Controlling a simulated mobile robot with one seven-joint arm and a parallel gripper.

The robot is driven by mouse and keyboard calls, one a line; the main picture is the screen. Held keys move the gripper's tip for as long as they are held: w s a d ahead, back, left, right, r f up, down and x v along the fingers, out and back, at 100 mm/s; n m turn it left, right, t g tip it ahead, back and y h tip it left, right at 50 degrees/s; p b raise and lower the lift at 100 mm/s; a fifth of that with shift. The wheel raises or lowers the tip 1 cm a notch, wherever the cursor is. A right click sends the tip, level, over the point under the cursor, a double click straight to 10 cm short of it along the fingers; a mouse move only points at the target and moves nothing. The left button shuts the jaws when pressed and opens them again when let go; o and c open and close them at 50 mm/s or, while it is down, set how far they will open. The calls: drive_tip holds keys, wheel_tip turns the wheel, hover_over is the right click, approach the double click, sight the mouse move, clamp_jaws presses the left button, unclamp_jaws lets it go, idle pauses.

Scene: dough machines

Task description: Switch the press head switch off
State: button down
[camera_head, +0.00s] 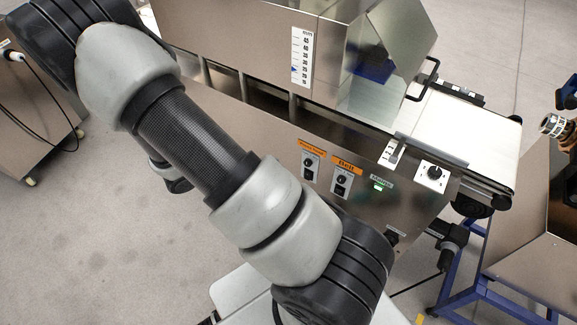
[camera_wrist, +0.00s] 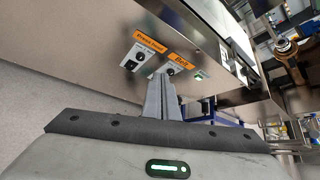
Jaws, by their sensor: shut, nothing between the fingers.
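The press head switch (camera_head: 309,172) sits on a small pale plate under an orange label on the machine's steel front. In the wrist view the press head plate (camera_wrist: 135,60), with a dark knob and a switch below, is left of my gripper (camera_wrist: 160,78). My gripper's fingers are together and empty, pointing up toward the panel near the belt plate (camera_wrist: 168,72), whose lower part they cover. I cannot tell whether they touch the panel. The switch's on or off position is too small to read. In the head view my gripper is hidden.
The belt switch (camera_head: 340,192) is close on the right of the press head switch. A green-lit button (camera_head: 379,187) and a rotary knob plate (camera_head: 431,176) are further right. The white conveyor (camera_head: 465,130) juts out above. Open floor lies left of the machine.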

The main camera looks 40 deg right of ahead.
drive_tip(key=s+d+f+n+t+h+b, duration=0.1)
drive_tip(key=d+f+n+t+b, duration=0.1)
drive_tip(key=f+n, duration=0.7)
drive_tip(key=d+f+n+t+b, duration=0.25)
drive_tip(key=f+n, duration=0.35)
drive_tip(key=f, duration=0.6)
drive_tip(key=b, duration=0.3)
approach(307, 178)
drive_tip(key=x, duration=0.5)
drive_tip(key=shift+w+d+f, duration=0.1)
drive_tip(key=shift+f, duration=0.15)
drive_tip(key=shift+w+d+f, duration=0.1)
drive_tip(key=shift+w+d, duration=0.15)
drive_tip(key=shift+d, duration=0.25)
